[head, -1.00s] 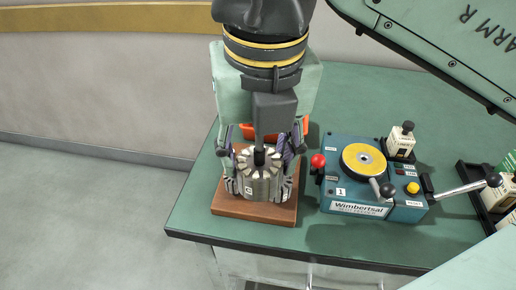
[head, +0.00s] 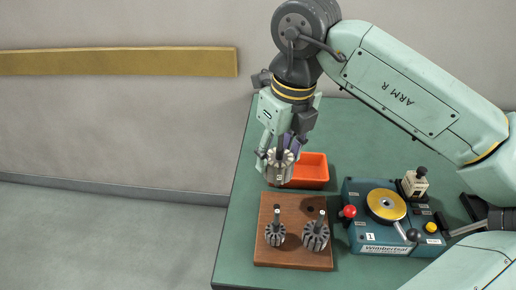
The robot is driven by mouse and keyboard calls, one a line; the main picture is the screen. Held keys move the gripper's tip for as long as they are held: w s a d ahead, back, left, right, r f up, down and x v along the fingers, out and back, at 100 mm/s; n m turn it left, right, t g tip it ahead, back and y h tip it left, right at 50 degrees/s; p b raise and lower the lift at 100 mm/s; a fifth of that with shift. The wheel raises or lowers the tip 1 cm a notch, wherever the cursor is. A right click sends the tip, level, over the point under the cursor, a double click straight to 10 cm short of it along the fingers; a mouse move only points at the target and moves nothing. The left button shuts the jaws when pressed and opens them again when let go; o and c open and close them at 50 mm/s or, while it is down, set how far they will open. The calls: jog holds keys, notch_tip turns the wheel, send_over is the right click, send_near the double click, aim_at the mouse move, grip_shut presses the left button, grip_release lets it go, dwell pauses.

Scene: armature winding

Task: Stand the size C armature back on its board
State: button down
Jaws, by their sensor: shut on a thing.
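My gripper (head: 279,158) is shut on a silver-grey slotted armature (head: 280,176), held upright with its dark shaft up between the fingers. Its size letter is not readable now; I take it for the size C one. The brown wooden board (head: 293,256) lies on the green table just in front of and below it. Two smaller armatures stand on the board, one at the front left (head: 275,236) and one at the front right (head: 316,238). A dark round hole (head: 309,209) shows at the board's back right. The board's back left is bare.
An orange tray (head: 312,171) sits behind the board, close to the held armature. A blue winding machine (head: 385,218) with a yellow disc, red knob and levers stands right of the board. The green table (head: 236,225) is clear along its left edge.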

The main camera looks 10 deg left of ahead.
aim_at(277, 186)
jog(key=f, duration=0.1)
jog(key=w+f, duration=0.1)
jog(key=f, duration=0.1)
jog(key=shift+d, duration=0.1)
notch_tip(277, 186, down, 4)
jog(key=shift+f+b, duration=0.1)
jog(key=shift+b, duration=1.05)
jog(key=shift+f+b, duration=1.4)
jog(key=shift+b, duration=0.05)
jog(key=c, duration=0.7)
grip_release()
jog(key=shift+s, duration=0.1)
jog(key=shift+r+p, duration=1.15)
jog(key=shift+r, duration=1.15)
